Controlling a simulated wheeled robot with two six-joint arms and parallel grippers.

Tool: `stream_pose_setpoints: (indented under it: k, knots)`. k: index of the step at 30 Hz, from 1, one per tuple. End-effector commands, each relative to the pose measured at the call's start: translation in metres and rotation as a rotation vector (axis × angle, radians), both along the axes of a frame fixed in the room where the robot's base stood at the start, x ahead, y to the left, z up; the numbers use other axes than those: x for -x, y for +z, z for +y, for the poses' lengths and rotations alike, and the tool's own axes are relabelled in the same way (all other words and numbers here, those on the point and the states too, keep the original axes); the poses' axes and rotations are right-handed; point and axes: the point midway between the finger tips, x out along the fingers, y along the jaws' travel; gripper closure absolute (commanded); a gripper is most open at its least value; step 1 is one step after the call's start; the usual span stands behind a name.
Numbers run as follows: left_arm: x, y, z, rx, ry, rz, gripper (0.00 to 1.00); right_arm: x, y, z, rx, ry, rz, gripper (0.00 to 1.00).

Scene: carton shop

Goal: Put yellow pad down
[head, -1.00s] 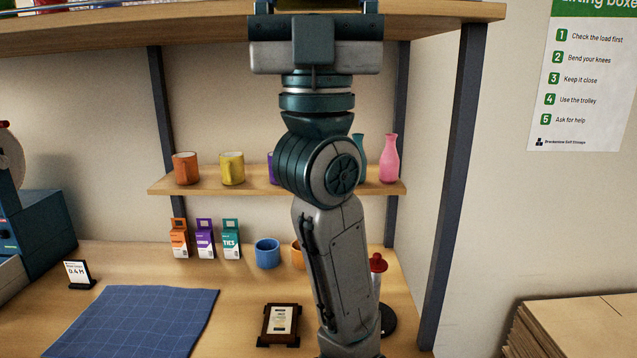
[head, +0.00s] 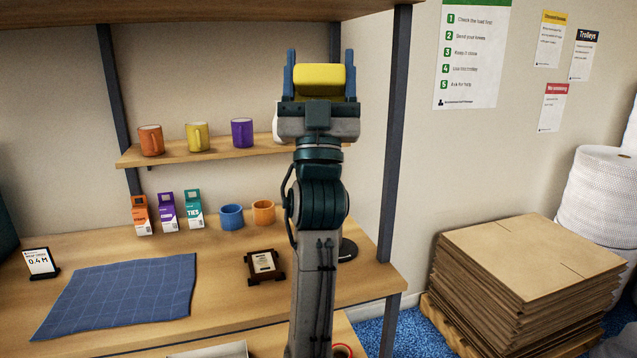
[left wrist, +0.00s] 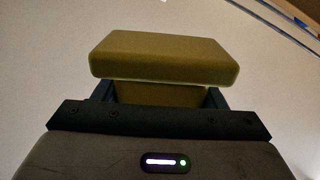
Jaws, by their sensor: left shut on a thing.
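The yellow pad (head: 320,78) is a rounded block held up in the air between the blue fingers of my left gripper (head: 320,82). In the head view it stands above the level of the mugs, in front of the back wall and near the right shelf post. In the left wrist view the yellow pad (left wrist: 165,58) fills the space between the fingers and juts out past them. It touches no surface that I can see. My right gripper is not in view.
A small shelf (head: 170,154) holds several mugs. The workbench (head: 120,238) below carries a blue cloth mat (head: 120,295), small boxes (head: 167,211), two cups, a plaque (head: 263,265) and a sign (head: 41,262). Stacked cardboard (head: 525,265) stands on the right. Bare bench lies around the mat.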

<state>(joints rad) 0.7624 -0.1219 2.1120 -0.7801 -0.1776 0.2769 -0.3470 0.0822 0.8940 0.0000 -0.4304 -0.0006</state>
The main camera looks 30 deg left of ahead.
Motion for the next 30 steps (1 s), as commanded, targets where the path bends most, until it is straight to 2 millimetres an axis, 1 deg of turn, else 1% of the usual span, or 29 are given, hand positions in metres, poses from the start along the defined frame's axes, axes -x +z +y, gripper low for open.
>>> stream_pose_setpoints:
  k: [1, 2, 3, 5, 6, 8, 9, 11, 12, 14, 15, 17, 18, 20, 21, 24, 27, 30]
  knots:
    - [-0.015, -0.029, 0.004, 0.021, -0.008, 0.055, 0.53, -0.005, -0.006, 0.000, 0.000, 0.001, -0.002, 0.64]
    - [-0.023, -0.042, 0.006, 0.034, -0.015, 0.086, 0.53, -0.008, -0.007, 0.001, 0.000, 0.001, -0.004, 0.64]
    - [-0.034, -0.060, 0.009, 0.053, -0.021, 0.129, 0.53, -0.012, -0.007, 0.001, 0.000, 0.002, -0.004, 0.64]
    - [-0.050, -0.089, 0.015, 0.082, -0.027, 0.199, 0.53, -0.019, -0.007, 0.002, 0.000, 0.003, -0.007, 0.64]
    - [-0.059, -0.109, 0.019, 0.103, -0.030, 0.248, 0.53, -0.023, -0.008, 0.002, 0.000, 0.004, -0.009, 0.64]
    - [-0.073, -0.142, 0.026, 0.136, -0.031, 0.326, 0.53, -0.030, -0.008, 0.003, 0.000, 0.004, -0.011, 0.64]
    - [-0.082, -0.166, 0.031, 0.160, -0.027, 0.381, 0.53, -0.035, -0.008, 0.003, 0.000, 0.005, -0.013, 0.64]
    - [-0.093, -0.203, 0.039, 0.197, -0.017, 0.464, 0.53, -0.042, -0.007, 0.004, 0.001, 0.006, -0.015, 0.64]
    - [-0.100, -0.228, 0.045, 0.223, -0.007, 0.517, 0.53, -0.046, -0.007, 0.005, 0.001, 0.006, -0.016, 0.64]
    - [-0.107, -0.266, 0.053, 0.264, 0.014, 0.594, 0.53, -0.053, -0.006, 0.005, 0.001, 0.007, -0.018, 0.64]
    - [-0.111, -0.292, 0.059, 0.293, 0.031, 0.642, 0.53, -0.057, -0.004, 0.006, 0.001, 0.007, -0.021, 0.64]
    - [-0.114, -0.330, 0.068, 0.337, 0.062, 0.710, 0.53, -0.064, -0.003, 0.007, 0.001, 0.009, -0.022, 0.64]
    - [-0.115, -0.356, 0.074, 0.368, 0.086, 0.751, 0.53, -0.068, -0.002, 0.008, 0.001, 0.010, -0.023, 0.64]
    - [-0.115, -0.393, 0.083, 0.415, 0.124, 0.804, 0.53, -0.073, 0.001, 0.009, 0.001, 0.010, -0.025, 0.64]
    - [-0.114, -0.415, 0.089, 0.445, 0.149, 0.833, 0.53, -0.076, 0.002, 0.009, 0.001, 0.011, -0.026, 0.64]
    - [-0.108, -0.463, 0.102, 0.515, 0.209, 0.888, 0.53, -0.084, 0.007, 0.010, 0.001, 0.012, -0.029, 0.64]
    - [-0.100, -0.498, 0.111, 0.571, 0.258, 0.919, 0.53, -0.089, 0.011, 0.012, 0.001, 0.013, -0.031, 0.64]
    - [-0.095, -0.519, 0.117, 0.607, 0.290, 0.935, 0.53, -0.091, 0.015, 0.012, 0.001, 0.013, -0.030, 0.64]
